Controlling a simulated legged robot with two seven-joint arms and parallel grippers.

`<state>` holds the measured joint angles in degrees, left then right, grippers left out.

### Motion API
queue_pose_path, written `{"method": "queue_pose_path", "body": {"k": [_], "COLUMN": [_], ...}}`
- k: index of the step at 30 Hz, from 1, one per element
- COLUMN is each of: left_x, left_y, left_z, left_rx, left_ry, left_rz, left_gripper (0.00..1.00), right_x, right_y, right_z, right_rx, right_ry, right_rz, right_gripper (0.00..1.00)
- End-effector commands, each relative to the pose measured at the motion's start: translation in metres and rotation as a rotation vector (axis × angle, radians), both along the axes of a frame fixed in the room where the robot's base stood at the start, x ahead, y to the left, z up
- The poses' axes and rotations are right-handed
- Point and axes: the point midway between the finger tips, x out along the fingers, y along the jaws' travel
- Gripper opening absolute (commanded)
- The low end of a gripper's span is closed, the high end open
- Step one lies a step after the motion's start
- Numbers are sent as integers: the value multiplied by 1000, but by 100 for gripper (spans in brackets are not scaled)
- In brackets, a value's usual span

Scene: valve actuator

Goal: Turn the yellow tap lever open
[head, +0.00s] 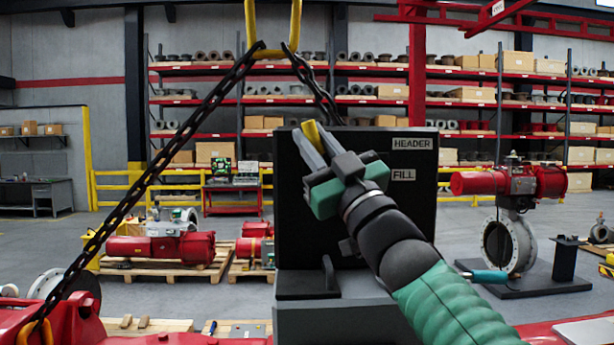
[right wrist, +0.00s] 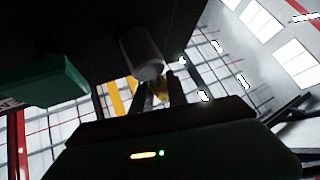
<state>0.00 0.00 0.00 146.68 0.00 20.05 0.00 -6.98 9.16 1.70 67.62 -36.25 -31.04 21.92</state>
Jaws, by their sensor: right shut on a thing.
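The yellow tap lever (head: 311,131) shows between the fingertips of my right gripper (head: 309,143), in front of the dark panel (head: 410,222). The gripper is shut on it. In the right wrist view the lever (right wrist: 160,90) is a small yellow patch between the dark fingers of the right gripper (right wrist: 164,92). A grey cylindrical fitting (right wrist: 142,54) is close beside it there. The gripper hides most of the lever and the tap body in the head view. My left gripper is not in view.
The panel carries HEADER (head: 412,143) and FILL (head: 403,175) labels. A dark chain (head: 165,160) slants across the left, from a yellow hanger (head: 272,50) to red equipment (head: 70,325) at the lower left. A red actuator on a valve (head: 508,182) stands at the right.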

Motion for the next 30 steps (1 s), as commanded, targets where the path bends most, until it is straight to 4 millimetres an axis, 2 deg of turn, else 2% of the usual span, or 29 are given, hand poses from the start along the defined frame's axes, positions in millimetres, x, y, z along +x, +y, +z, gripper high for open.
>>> {"method": "queue_pose_path", "body": {"k": [1, 3, 12, 30], "left_x": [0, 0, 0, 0], "left_y": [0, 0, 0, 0], "left_z": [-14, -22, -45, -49], "left_rx": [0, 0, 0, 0], "left_ry": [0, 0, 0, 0], "left_rz": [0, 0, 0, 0], "left_gripper": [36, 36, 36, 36], "right_x": [-5, -5, -5, -6], "right_y": [-2, -6, -18, -22], "right_z": [0, 2, 7, 13], "right_rx": [39, 89, 232, 275], "right_ry": [-15, -15, -14, -17], "right_rz": [4, 5, 2, -1], "right_gripper": [0, 0, 0, 0]}}
